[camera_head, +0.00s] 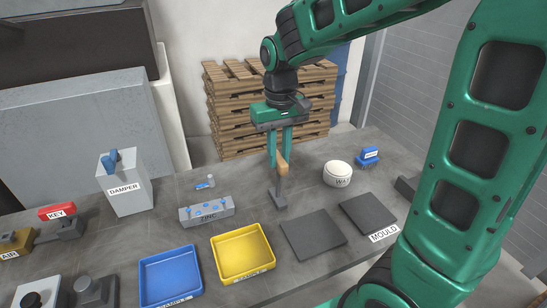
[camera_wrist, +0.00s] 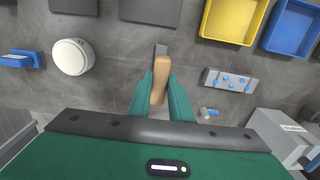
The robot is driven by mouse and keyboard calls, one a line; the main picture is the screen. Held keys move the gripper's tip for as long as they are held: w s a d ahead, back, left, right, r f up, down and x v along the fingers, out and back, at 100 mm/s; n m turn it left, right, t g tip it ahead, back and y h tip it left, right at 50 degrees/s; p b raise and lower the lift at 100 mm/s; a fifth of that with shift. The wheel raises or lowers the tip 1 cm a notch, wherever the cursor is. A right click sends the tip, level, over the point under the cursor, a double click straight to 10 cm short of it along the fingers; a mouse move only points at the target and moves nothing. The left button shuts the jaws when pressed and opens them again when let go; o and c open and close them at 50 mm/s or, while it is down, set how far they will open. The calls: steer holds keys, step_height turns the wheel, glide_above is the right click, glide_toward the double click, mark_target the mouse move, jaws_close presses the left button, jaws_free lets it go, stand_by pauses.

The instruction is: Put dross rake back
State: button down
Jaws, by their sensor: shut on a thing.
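The dross rake has a tan wooden handle (camera_head: 283,169) and a grey shaft (camera_head: 279,190) with a small grey block at its lower end. It hangs roughly upright below my gripper (camera_head: 281,158), which is shut on the upper handle. In the wrist view the handle (camera_wrist: 160,78) sits between the two green fingers (camera_wrist: 161,100), with a bit of the grey lower end (camera_wrist: 161,49) beyond it. I cannot tell whether the lower end touches the table. No labelled rake holder can be made out.
Two dark plates (camera_head: 313,235) (camera_head: 369,213) lie in front and right. The white wax pot (camera_head: 338,174) and blue brush (camera_head: 369,155) stand right. The damper box (camera_head: 124,190) stands left.

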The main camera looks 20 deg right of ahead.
steer(key=shift+f, duration=0.3)
steer(key=c, duration=1.6)
jaws_free()
steer(key=shift+f, duration=0.1)
step_height(320, 180, up, 12)
steer(key=s+d+f+m, duration=0.2)
steer(key=s+d+f, duration=0.2)
steer(key=s, duration=0.3)
steer(key=s+d+f+m, duration=0.2)
steer(key=s+d+f, duration=0.1)
steer(key=s+d, duration=0.4)
steer(key=s+d+f+m, duration=0.2)
steer(key=s+d+f, duration=0.2)
steer(key=s, duration=0.5)
steer(key=shift+s+d+f, duration=0.15)
steer(key=shift+d+f, duration=0.15)
steer(key=shift+d, duration=0.4)
